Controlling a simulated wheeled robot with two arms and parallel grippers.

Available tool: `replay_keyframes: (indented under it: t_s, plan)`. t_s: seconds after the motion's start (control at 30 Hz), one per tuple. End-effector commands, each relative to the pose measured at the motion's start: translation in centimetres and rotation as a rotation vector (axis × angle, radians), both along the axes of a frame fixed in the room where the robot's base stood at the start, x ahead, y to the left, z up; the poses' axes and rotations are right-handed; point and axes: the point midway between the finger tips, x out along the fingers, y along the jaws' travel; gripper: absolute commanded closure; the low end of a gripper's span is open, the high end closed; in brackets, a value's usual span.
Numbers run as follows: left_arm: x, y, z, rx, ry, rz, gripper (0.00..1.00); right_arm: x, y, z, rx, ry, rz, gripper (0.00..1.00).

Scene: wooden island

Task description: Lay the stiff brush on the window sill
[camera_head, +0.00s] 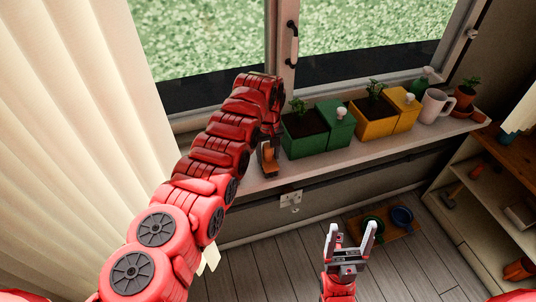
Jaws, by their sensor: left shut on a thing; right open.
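The window sill (352,156) runs below the window, with planters along it. My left arm reaches over to the sill's left part. My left gripper (269,141) is mostly hidden by its own arm and is shut on a small brown-orange thing (267,160), which looks like the stiff brush. That thing is at the sill's surface near the front edge; I cannot tell whether it touches. My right gripper (350,240) is open and empty, low over the floor in front of the sill.
On the sill stand a green planter (304,134), a yellow planter (374,119), a pale mug (435,105) and a potted plant (466,95). A tray (385,234) with bowls lies on the floor. Shelves (470,168) stand right, a curtain (70,120) hangs left.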

Motion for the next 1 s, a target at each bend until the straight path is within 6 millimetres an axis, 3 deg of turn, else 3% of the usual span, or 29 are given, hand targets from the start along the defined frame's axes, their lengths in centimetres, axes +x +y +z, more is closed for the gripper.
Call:
replay_keyframes:
  t_s: [0.03, 0.07, 0.23, 0.63, 1.0]
  plan:
    - [0.0, 0.0, -0.2, 0.000, 0.000, 0.000, 0.89, 0.0, 0.0, -0.2, 0.000, 0.000, 0.000, 0.26]
    - [0.0, 0.0, -0.3, 0.000, 0.000, 0.000, 0.43, 0.0, 0.0, -0.2, 0.000, 0.000, 0.000, 0.26]
    - [0.0, 0.0, -0.2, 0.000, 0.000, 0.000, 0.14, 0.0, 0.0, -0.1, 0.000, 0.000, 0.000, 0.26]
    - [0.2, 0.0, 0.6, -0.002, -0.005, 0.000, 0.14, 0.0, 0.0, -0.4, 0.000, 0.000, 0.000, 0.26]
    - [0.1, 0.0, 7.5, 0.004, -0.002, 0.000, 0.14, 0.0, 0.0, -3.0, 0.000, 0.000, 0.000, 0.26]
